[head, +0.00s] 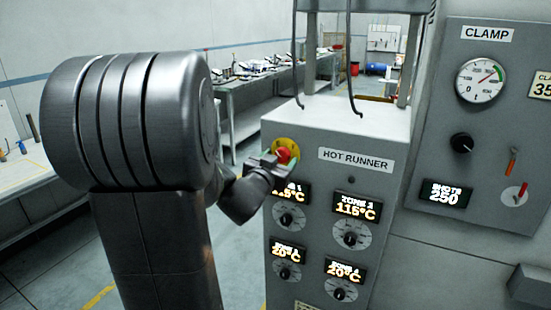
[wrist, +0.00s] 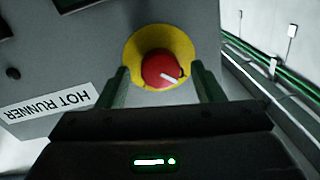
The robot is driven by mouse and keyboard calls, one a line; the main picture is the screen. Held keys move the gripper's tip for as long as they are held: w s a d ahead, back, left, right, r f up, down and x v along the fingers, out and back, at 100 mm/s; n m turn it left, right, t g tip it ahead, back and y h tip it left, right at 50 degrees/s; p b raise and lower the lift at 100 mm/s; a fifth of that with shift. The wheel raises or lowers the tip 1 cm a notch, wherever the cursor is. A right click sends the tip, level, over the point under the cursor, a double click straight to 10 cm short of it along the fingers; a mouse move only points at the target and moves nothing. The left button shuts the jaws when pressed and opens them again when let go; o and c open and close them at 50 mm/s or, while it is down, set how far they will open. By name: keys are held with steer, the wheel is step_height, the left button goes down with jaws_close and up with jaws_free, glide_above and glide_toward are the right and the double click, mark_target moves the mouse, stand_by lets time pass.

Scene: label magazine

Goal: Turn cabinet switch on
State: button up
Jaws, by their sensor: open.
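The cabinet switch is a red knob on a round yellow plate (head: 289,143), at the upper left of the grey HOT RUNNER cabinet (head: 375,122). In the wrist view the red knob (wrist: 161,69) sits near the upper middle, with a pale slanted mark on its face. My gripper (head: 272,160) is at the switch in the head view. In the wrist view my gripper (wrist: 160,82) is open, with one finger on each side of the knob and the knob between them. I cannot tell whether the fingers touch the knob. Part of the switch is hidden by my gripper in the head view.
Below the switch are several displays and dials, including a zone display (head: 354,205). A grey CLAMP panel (head: 488,110) with a gauge stands at the right. Dark cables (head: 349,60) hang above the cabinet. A workbench (head: 250,90) stands behind; floor shows at the lower left.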

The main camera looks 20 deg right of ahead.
steer(key=shift+w+d, duration=0.3)
steer(key=shift+d, duration=0.05)
steer(key=c, duration=1)
steer(key=shift+o, duration=0.2)
